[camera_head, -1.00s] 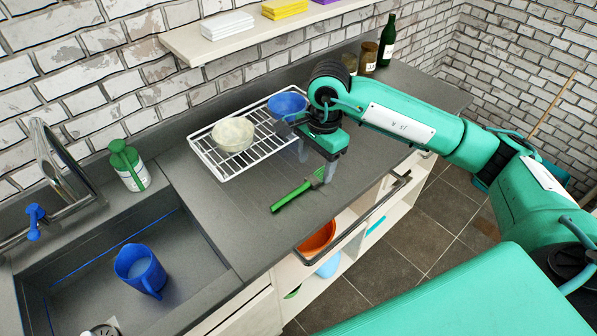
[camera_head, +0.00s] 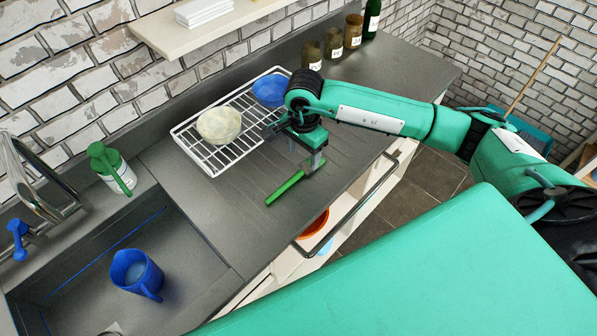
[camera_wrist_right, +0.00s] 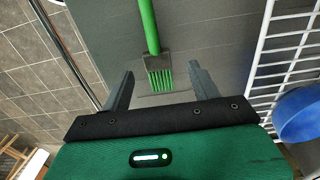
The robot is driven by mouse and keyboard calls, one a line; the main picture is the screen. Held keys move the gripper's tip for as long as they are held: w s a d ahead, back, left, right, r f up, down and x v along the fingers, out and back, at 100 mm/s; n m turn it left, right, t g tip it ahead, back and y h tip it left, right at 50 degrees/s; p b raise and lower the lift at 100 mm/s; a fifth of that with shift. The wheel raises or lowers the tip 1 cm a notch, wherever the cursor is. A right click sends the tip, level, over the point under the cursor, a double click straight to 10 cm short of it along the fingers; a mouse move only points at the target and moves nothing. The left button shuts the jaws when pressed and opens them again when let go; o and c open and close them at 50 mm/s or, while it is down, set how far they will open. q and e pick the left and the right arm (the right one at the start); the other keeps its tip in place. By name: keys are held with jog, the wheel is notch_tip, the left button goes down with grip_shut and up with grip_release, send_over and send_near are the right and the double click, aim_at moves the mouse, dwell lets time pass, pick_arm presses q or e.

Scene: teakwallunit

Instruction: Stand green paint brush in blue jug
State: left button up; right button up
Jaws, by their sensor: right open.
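The green paint brush (camera_head: 285,187) lies flat on the grey counter. In the wrist view the brush (camera_wrist_right: 149,25) has its dark ferrule and green bristles toward my gripper and its handle pointing away. My right gripper (camera_head: 311,168) is open above the bristle end in the head view and hides that end. In the wrist view the bristles show between and just beyond the two fingertips (camera_wrist_right: 160,78) of the right gripper, with nothing held. The blue jug (camera_head: 136,273) stands upright in the sink at the lower left, its handle toward the right. My left gripper is not in view.
A white wire rack (camera_head: 207,158) behind the brush holds a cream bowl (camera_head: 219,125) and a blue bowl (camera_head: 270,90). Several jars line the wall. A rail (camera_head: 350,208) runs along the counter front.

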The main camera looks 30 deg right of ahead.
aim_at(303, 169)
jog(key=shift+s+a+f+p, duration=0.15)
jog(key=shift+s+f+p, duration=0.15)
jog(key=shift+f+p, duration=0.4)
notch_tip(303, 169, down, 2)
jog(key=shift+f+p, duration=0.25)
jog(key=shift+p, duration=0.25)
jog(key=shift+f, duration=0.55)
jog(key=c, duration=1)
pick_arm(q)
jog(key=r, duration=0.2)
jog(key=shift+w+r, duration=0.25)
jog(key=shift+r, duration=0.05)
pick_arm(e)
jog(key=shift+c, duration=0.4)
jog(key=shift+r, duration=0.15)
